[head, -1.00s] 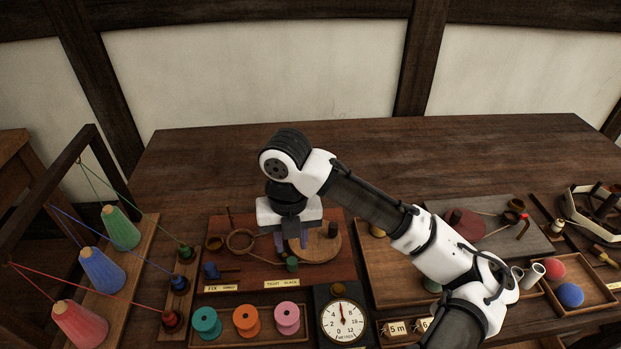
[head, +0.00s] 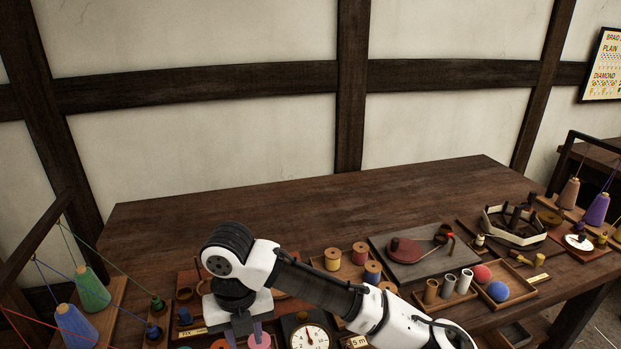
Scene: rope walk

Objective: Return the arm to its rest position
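My gripper (head: 244,338) points down at the lower left of the head view, over the front of the wooden table (head: 290,204). Its two purple fingers stand apart, with the pink spool (head: 259,341) showing beside and below them. The fingertips run close to the bottom edge of the picture, and I see nothing held between them. My white and dark arm reaches from the lower right to the gripper and hides part of the board behind it.
A round dial (head: 309,337) stands right of the gripper. Spools, a grey board (head: 410,256), cups and a tray with red and blue balls (head: 497,291) lie rightward. Green and blue thread cones (head: 92,290) stand left. The table's back is clear.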

